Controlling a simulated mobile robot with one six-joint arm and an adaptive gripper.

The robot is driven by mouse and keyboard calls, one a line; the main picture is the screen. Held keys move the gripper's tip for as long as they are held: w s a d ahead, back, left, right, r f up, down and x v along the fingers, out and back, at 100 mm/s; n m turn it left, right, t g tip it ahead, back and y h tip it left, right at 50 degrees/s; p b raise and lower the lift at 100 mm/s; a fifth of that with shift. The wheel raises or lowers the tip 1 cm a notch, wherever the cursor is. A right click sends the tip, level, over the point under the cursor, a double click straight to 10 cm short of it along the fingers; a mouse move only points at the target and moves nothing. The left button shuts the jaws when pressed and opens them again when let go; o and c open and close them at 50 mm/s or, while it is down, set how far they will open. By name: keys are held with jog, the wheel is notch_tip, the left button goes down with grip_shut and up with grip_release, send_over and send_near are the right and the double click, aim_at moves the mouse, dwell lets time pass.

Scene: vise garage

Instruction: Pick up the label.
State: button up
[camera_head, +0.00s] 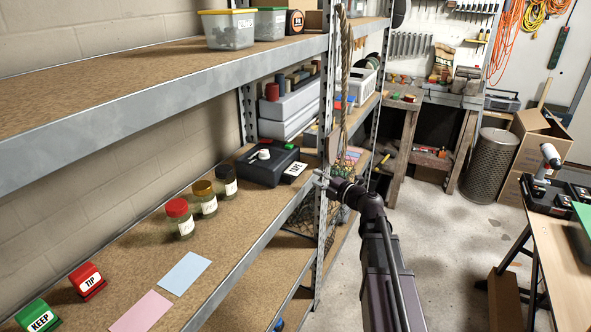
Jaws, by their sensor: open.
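A small white label (295,169) with dark lettering lies near the shelf's front edge, at the right side of a black box (263,163) with a white knob. The lettering is too small to read for certain. My gripper (318,181) is open, in front of the shelf's edge by the metal upright, a little right of and below the label in the picture. It appears apart from the label and holds nothing that I can see.
Three lidded jars (204,197) stand left of the black box. Red (87,281) and green (37,317) stamps and blue (185,273) and pink (141,312) cards lie nearer. The perforated upright (325,225) and a hanging rope (344,70) are close to my gripper. A shelf (190,92) runs above.

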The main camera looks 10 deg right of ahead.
aim_at(303, 180)
jog(key=shift+w+a, duration=0.4)
jog(key=shift+w, duration=0.15)
jog(key=shift+x, duration=2.6)
jog(key=shift+d, duration=0.1)
grip_shut()
